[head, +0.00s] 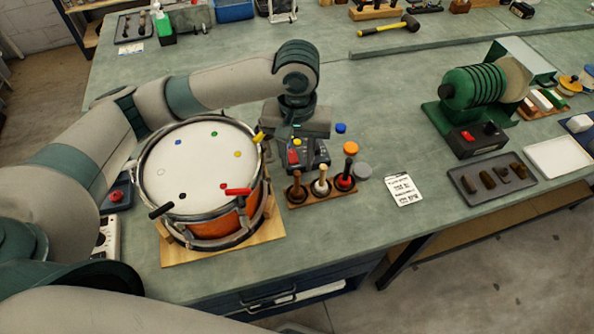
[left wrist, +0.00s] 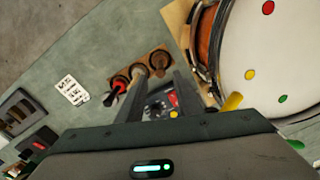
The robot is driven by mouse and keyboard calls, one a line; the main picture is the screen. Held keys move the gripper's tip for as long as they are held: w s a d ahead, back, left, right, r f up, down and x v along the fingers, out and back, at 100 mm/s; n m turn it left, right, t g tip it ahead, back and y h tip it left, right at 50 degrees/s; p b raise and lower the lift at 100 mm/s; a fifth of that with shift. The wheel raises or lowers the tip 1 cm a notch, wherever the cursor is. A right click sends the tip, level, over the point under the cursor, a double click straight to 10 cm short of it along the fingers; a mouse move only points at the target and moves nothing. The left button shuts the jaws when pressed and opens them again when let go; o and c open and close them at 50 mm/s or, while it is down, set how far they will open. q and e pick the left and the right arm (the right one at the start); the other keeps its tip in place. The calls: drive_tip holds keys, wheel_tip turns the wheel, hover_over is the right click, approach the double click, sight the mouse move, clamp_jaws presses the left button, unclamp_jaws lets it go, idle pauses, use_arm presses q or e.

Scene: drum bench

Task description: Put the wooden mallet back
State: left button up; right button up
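A small wooden rack (head: 318,198) stands on the bench right of the drum and holds three upright mallets. The left one is brown (head: 296,184), the middle one pale wood (head: 321,180), the right one red and black (head: 345,176). I cannot tell for certain which is the task's wooden mallet. The rack's mallets also show in the left wrist view, with the pale one (left wrist: 138,72) in the middle. My left gripper (left wrist: 160,85) points down behind the rack, above a dark device. Its fingers are apart with nothing held. My right gripper is not in view.
The drum (head: 205,165) sits on a wooden board, with coloured dots on its head and keys at its rim. The dark device (head: 308,155) has a red part. A paper card (head: 403,190), a green machine (head: 475,100) and a dark tray (head: 490,180) are to the right.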

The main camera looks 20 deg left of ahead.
use_arm(q)
drive_tip(key=shift+r, duration=1)
